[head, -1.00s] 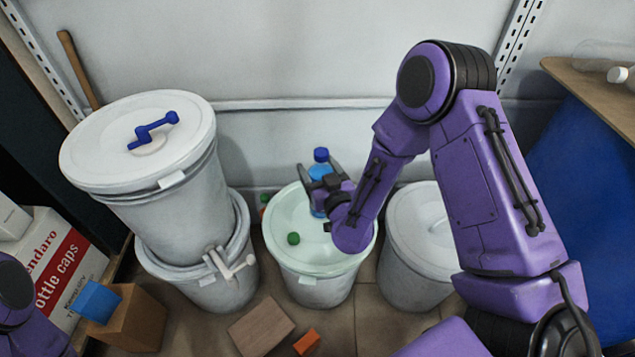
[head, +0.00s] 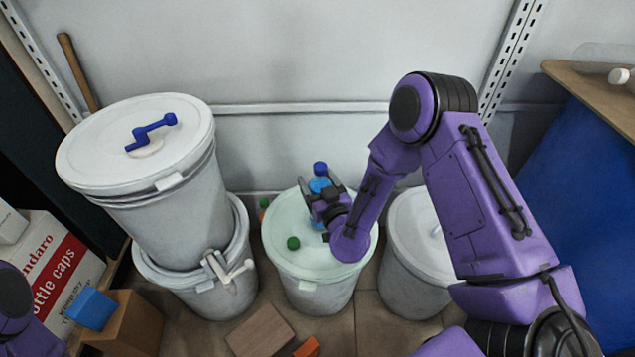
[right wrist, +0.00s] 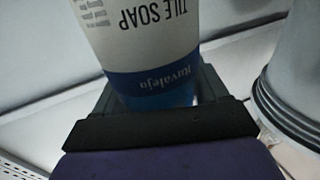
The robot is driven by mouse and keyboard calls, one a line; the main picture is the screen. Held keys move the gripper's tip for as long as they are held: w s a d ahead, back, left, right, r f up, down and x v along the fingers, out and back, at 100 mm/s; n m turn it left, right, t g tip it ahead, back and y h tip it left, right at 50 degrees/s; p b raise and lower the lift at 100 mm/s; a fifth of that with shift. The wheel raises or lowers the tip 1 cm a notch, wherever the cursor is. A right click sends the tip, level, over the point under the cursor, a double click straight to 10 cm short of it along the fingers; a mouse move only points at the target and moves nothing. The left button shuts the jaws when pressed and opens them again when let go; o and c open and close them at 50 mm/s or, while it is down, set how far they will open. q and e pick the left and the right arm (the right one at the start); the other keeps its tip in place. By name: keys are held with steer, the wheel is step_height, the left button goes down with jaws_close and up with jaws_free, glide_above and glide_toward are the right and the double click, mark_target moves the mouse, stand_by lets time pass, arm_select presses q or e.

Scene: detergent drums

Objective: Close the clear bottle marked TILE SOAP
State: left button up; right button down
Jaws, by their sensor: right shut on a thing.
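The TILE SOAP bottle (head: 319,185) is above or on the pale green lid of the middle drum; its base is hidden by my gripper. A blue top (head: 320,168) shows on it. In the right wrist view its white label (right wrist: 140,30), with a blue band, reads TILE SOAP upside down. My right gripper (head: 326,199) is shut around the bottle's body. A loose green cap (head: 293,243) lies on the lid, left of and nearer than the bottle. My left gripper is not in view; only part of that arm shows at the lower left.
The middle drum (head: 318,285) stands between stacked white drums (head: 185,215) at left and a lidded drum (head: 415,250) at right. A brown block (head: 260,331) and an orange block (head: 307,347) lie on the floor. A box (head: 55,265) stands at far left.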

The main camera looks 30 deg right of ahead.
steer(key=shift+f, duration=0.15)
jaws_free()
steer(key=shift+s, duration=0.25)
steer(key=s, duration=0.7)
steer(key=s+a, duration=0.1)
steer(key=s, duration=0.3)
steer(key=shift+s+a, duration=0.1)
steer(key=shift+s, duration=0.15)
